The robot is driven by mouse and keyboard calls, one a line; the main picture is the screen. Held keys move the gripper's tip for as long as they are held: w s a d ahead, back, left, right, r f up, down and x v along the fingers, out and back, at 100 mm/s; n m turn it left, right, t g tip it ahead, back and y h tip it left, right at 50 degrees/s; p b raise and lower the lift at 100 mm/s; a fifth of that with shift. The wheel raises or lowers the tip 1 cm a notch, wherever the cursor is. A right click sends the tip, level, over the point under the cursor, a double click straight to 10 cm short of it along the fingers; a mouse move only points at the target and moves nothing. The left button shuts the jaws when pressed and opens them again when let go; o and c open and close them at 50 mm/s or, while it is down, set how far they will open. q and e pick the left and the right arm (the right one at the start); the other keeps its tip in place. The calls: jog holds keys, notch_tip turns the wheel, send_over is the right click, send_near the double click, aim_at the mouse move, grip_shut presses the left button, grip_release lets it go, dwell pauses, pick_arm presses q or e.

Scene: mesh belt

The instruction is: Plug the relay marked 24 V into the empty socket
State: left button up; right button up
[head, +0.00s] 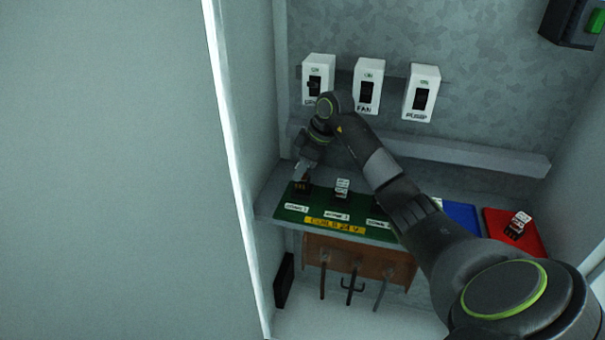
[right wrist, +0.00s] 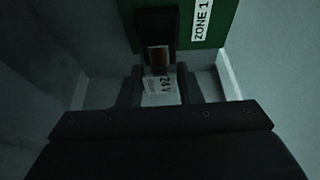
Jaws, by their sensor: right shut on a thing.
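My right gripper (head: 302,172) is shut on the relay marked 24 V, low over the left end of the green panel (head: 322,217). In the right wrist view the relay's white label reading 24V (right wrist: 161,86) shows between the two fingers. The dark socket (head: 302,187) at the ZONE 1 label is right at the fingertips; in the right wrist view the socket (right wrist: 157,27) lies just ahead of the relay. I cannot tell whether the relay touches or enters it. My left gripper is not in view.
A relay (head: 342,188) stands at the middle position of the green panel. My right arm partly covers the right position. A blue mat (head: 462,215) and a red mat (head: 497,218) with another relay (head: 518,224) lie right. Switch boxes (head: 421,92) hang behind; the cabinet wall is close left.

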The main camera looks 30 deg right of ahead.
aim_at(343, 183)
notch_tip(343, 183, down, 2)
jog(key=shift+f+p, duration=0.15)
jog(key=shift+p, duration=0.35)
jog(key=shift+f, duration=0.3)
jog(key=o, duration=1)
jog(key=shift+f, duration=0.1)
jog(key=shift+o, duration=0.2)
jog(key=b+v, duration=0.1)
jog(key=v, duration=0.2)
jog(key=shift+d, duration=0.15)
jog(key=s+d+b, duration=0.1)
jog(key=s+d, duration=0.3)
jog(key=s, duration=0.1)
jog(key=s+d+b, duration=0.1)
jog(key=s+d, duration=0.1)
jog(key=s, duration=0.1)
jog(key=shift+d+b, duration=0.3)
jog(key=shift+b, duration=0.05)
jog(key=shift+s+d, duration=0.5)
jog(key=shift+s, duration=0.1)
